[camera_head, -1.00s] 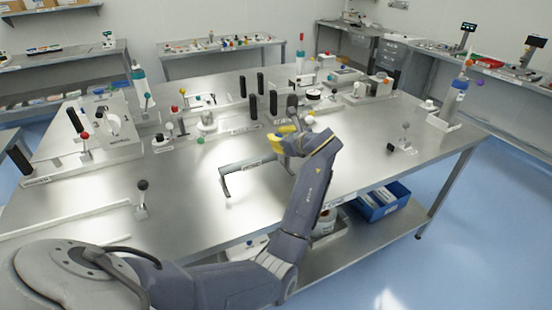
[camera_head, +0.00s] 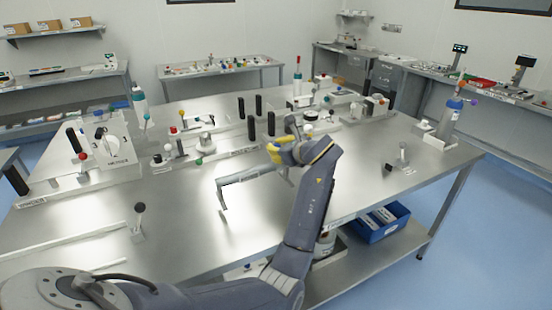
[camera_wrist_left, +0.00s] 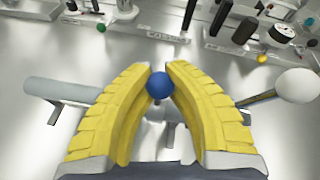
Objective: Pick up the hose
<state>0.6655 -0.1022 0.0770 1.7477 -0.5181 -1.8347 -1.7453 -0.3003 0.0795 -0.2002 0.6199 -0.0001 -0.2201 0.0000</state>
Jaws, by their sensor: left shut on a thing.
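My left gripper (camera_head: 274,150), with yellow fingers, is low over the middle of the metal table. In the left wrist view its fingertips (camera_wrist_left: 158,75) close around a small blue ball (camera_wrist_left: 158,85). A thick grey tube (camera_wrist_left: 60,91) runs crosswise behind the fingers, partly hidden by them. In the head view a grey bar with a bent-down end (camera_head: 240,181) extends to the left below the gripper. I cannot tell for sure which piece is the hose. My right gripper is in neither view.
Stations with black posts (camera_head: 257,105) and coloured knobs line the back of the table (camera_head: 330,215). A white ball on a stick (camera_wrist_left: 297,85) is close to the right finger. A lever with a dark ball (camera_head: 139,222) stands at front left. Bare metal lies between.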

